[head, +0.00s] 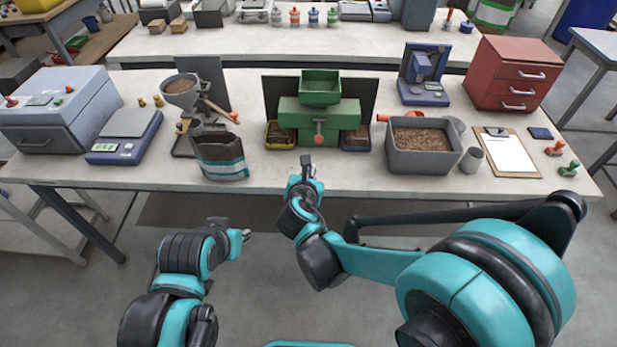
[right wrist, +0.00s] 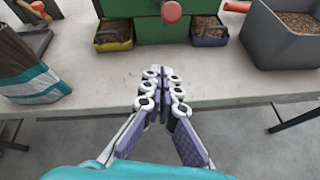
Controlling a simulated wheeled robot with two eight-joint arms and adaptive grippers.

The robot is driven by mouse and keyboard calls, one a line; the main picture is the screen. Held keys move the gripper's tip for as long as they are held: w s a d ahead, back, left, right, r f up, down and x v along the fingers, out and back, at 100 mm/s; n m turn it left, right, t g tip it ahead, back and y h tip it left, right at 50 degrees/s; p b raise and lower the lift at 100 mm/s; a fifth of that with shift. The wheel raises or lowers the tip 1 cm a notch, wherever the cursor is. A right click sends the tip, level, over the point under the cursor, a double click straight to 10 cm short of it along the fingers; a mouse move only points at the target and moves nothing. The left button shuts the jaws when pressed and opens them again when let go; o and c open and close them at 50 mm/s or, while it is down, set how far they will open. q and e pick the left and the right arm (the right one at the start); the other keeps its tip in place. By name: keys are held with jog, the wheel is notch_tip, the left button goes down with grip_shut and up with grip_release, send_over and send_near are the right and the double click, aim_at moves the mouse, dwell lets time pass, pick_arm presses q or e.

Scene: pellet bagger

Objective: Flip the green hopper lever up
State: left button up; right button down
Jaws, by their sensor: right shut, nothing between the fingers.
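A green hopper machine (head: 318,112) stands at the middle of the table. Its lever is on the front face, with a red knob (head: 319,138) at the lower end, so it appears to hang down. In the right wrist view the red knob (right wrist: 172,12) shows at the top edge, and the rest of the lever is cut off. My right gripper (head: 307,162) is shut and empty, in front of the machine near the table's front edge, apart from the knob. My left gripper (head: 244,236) is low in front of the table, too small to read.
Two small pellet trays, yellow (head: 280,135) and blue (head: 356,139), flank the machine. A striped bag (head: 220,158) stands to the left and a grey pellet bin (head: 422,160) to the right. The table's front strip before the machine is clear.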

jog(key=w+d+r+b, duration=0.1)
jog(key=w, duration=0.5)
jog(key=shift+d+r, duration=0.15)
